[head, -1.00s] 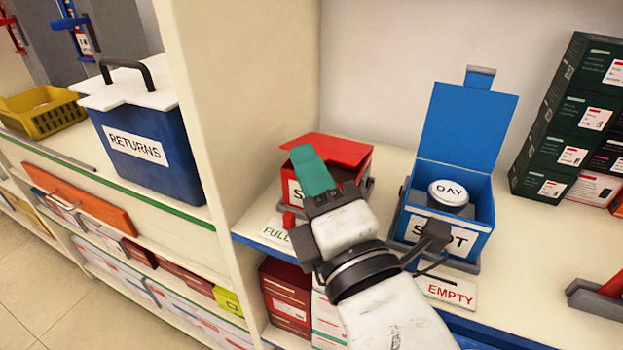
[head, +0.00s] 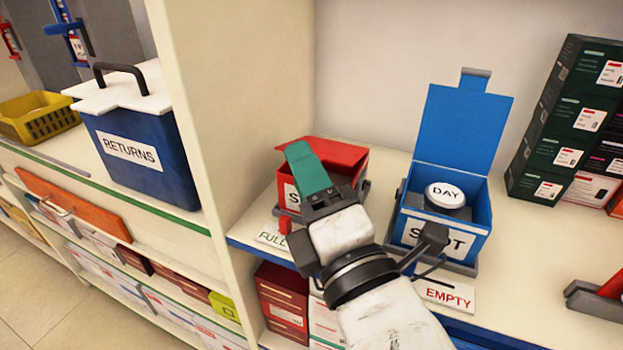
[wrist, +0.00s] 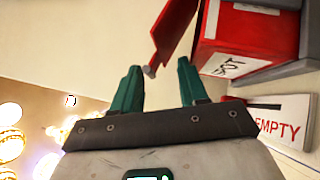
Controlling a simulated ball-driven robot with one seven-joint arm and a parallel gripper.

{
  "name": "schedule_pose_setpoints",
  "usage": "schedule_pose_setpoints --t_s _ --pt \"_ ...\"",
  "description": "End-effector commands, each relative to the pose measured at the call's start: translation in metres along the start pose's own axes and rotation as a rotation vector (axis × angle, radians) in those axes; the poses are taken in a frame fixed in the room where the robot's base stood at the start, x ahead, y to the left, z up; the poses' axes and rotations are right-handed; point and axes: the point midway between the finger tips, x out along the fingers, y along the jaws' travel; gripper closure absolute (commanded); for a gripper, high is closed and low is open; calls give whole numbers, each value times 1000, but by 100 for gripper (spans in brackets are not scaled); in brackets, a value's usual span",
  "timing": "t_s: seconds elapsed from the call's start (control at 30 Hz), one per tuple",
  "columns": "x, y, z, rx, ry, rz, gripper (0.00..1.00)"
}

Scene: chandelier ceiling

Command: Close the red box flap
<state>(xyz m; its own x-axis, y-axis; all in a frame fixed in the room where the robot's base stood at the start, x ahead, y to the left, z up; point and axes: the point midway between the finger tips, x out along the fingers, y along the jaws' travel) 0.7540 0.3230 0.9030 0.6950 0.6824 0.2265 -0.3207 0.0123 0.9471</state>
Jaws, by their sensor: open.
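The red box (head: 348,160) stands on the shelf left of the blue box in the head view, partly hidden behind my gripper. In the wrist view the red box (wrist: 258,35) is at the upper right, with a partly readable white label. Its red flap (wrist: 174,36) slants away on the box's left, with a grey piece at its lower end. My gripper (wrist: 158,66) is open with green fingers, and the flap's lower end appears between and just beyond the tips. I cannot tell whether they touch. In the head view one green finger (head: 307,168) overlaps the box.
The blue box (head: 462,215) stands close on the right, its flap (head: 464,128) raised and a DAY jar (head: 445,195) inside. An upright shelf panel (head: 225,110) is close on the left. A card reading EMPTY (wrist: 272,119) lies by the red box in the wrist view.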

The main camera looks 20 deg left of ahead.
Motion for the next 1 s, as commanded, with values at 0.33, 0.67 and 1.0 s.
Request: schedule_pose_setpoints --t_s 0.33,0.67,1.0 --pt "-37 -1 0 6 -1 -2 57" --pt "-83 5 1 4 6 -5 57" --pt "-99 3 1 3 8 -2 57"
